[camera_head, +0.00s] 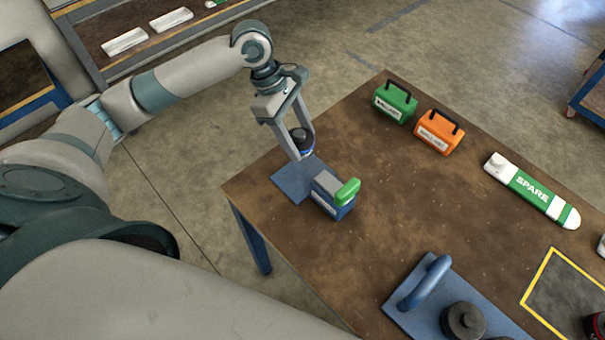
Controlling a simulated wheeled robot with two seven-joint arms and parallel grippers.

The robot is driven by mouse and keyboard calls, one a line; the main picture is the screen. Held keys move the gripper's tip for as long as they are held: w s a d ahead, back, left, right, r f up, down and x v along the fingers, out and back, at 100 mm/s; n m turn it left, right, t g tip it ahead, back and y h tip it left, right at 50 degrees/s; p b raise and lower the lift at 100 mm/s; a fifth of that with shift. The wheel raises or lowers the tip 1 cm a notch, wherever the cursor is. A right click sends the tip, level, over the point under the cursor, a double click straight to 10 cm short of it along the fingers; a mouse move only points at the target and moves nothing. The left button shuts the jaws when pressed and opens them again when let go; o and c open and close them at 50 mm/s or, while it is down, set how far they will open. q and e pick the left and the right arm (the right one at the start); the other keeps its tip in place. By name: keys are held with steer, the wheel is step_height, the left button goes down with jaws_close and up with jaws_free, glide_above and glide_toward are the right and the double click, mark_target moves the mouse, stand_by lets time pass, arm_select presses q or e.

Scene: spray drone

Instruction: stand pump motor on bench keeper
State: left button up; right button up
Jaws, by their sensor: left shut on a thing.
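My left gripper (302,150) reaches down over the table's left corner. Its jaws are shut on a small dark cylinder with a blue band, which looks like the pump motor (301,138). Right below and beside it, a blue fixture that looks like the bench keeper has a flat plate (287,183) and a blue-grey block (328,199) with a green knob or lever (347,191). The motor is over or near the plate's back edge; I cannot tell whether it touches. The fingers partly hide it. My right gripper is out of view.
The brown table (400,205) carries a green case (394,101), an orange case (439,131) and a white-green bar marked SPARE (533,190). A blue plate with a handle (425,283) and dark round knob (462,320) lies in front. The table's middle is clear.

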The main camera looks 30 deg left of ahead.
mark_target(307, 175)
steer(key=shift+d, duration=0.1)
